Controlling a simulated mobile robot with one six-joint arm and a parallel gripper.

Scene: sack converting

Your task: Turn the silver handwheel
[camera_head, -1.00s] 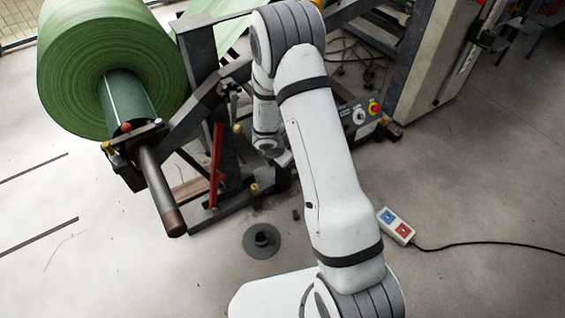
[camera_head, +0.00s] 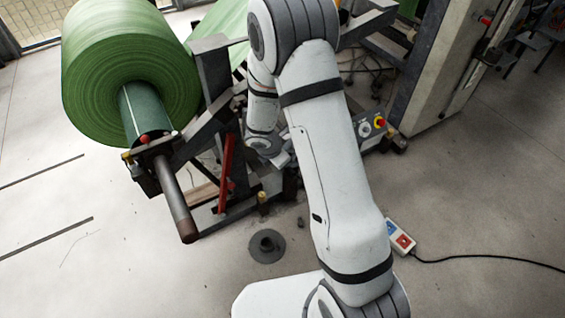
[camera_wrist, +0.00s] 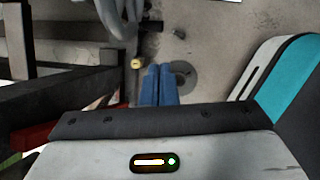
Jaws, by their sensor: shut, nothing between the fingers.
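I cannot make out the silver handwheel for certain. A pale grey, curved, lobed shape (camera_wrist: 122,18) at the top of the wrist view may be part of it, but it is cut off by the frame edge. In the head view my arm covers the middle of the machine, and no handwheel shows clearly. My gripper (camera_wrist: 158,72) shows in the wrist view as two blue fingers closed together, with nothing between them. The fingers appear just below and right of the grey shape, with a visible gap. In the head view the fingers are hidden.
A green roll (camera_head: 130,75) on a shaft stands left, its bar end (camera_head: 187,230) jutting forward. A red lever (camera_head: 226,172) and a yellow-topped post (camera_head: 263,198) stand near my wrist. A round floor base (camera_head: 267,247) and a cabled control box (camera_head: 400,238) lie on open floor.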

